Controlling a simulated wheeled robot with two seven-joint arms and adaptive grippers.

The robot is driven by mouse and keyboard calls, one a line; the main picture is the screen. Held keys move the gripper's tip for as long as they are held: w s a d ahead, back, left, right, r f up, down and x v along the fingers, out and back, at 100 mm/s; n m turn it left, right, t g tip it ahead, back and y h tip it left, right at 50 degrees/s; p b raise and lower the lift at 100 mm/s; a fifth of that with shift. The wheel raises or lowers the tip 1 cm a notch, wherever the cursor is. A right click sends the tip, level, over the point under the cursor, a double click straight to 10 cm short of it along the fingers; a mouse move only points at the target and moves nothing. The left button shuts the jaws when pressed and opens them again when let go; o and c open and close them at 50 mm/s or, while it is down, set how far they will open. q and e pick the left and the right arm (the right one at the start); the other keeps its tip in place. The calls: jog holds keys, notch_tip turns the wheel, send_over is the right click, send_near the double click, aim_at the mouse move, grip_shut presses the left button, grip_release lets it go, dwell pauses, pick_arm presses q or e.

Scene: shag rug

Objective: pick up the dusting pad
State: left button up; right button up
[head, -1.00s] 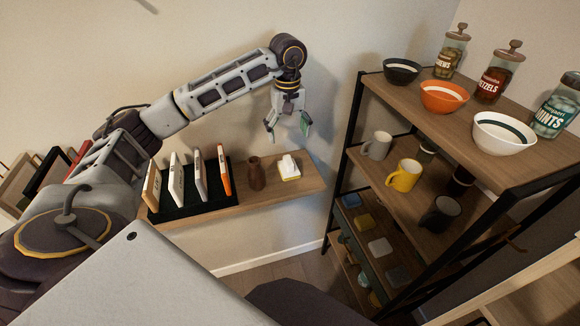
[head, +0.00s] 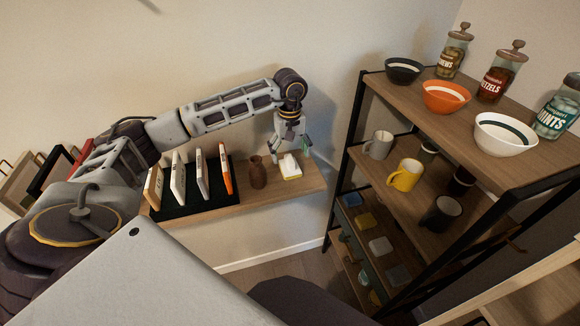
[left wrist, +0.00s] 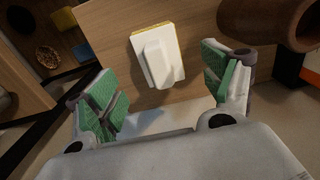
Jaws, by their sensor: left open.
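The dusting pad (head: 290,168) is a white block with a raised white grip and a yellow layer at its base. It lies on the wooden wall shelf (head: 262,193), near the right end. In the left wrist view the pad (left wrist: 157,62) lies ahead of the fingers, roughly between them. My left gripper (head: 290,150) is right above the pad in the head view, pointing down. Its green-padded fingers (left wrist: 163,95) are spread apart with nothing between them. My right gripper is not in either view.
A brown vase (head: 257,173) stands close beside the pad on its left; it also shows in the left wrist view (left wrist: 262,22). Further left, several upright books stand on a dark rack (head: 205,204). A shelving unit (head: 345,185) with bowls, jars and mugs stands to the right.

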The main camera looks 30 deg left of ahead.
aim_at(290, 158)
pick_arm(q)
jog(key=shift+f, duration=0.6)
notch_tip(290, 158, down, 3)
jog(key=shift+r+p, duration=0.1)
jog(key=shift+p, duration=0.35)
jog(key=shift+f, duration=0.75)
jog(key=shift+c, duration=1)
jog(key=c, duration=0.9)
jog(key=shift+w+r, duration=0.1)
jog(key=shift+r, duration=0.6)
notch_tip(290, 158, up, 8)
jog(key=shift+f+b, duration=0.1)
jog(key=shift+b, duration=0.35)
jog(key=shift+r, duration=0.45)
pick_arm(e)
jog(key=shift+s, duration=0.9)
